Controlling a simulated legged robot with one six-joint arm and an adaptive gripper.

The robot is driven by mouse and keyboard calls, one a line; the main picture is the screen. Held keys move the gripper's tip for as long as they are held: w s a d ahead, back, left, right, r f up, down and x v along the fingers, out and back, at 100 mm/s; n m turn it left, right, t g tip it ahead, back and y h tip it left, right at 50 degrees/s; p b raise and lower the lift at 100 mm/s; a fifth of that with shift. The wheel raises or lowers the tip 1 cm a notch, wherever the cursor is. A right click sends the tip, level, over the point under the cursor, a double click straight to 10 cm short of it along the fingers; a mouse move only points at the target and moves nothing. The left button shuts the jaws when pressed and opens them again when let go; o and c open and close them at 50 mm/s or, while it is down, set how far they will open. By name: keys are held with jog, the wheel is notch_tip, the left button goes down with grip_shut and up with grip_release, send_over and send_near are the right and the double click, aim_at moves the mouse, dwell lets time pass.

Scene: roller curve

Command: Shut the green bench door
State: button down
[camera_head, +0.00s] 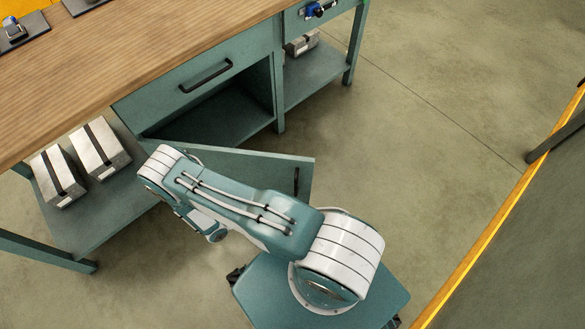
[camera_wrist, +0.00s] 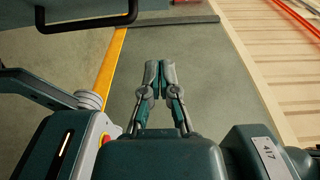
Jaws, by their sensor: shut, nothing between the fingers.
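The green bench door (camera_head: 255,165) stands swung open from the cabinet under the workbench, and the dark cabinet opening (camera_head: 225,115) shows behind it. Its black upright handle (camera_head: 297,181) is near the door's free right edge. My arm crosses in front of the door and hides much of its lower and left part. In the wrist view my gripper (camera_wrist: 158,80) is shut and empty, with bare floor beyond the fingertips. In the head view the fingers cannot be made out. A black bar handle (camera_wrist: 88,22) shows at the upper left of the wrist view, apart from the fingers; I cannot tell whose it is.
A closed drawer (camera_head: 205,78) with a black handle sits above the opening, under the wooden bench top (camera_head: 130,60). Floor between is clear.

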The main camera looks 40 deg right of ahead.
send_near(300, 164)
jog(key=s+d, duration=0.3)
jog(key=d, duration=0.1)
jog(key=shift+w+d, duration=0.9)
jog(key=shift+d, duration=0.05)
jog(key=shift+w+d, duration=0.45)
jog(key=shift+w, duration=0.05)
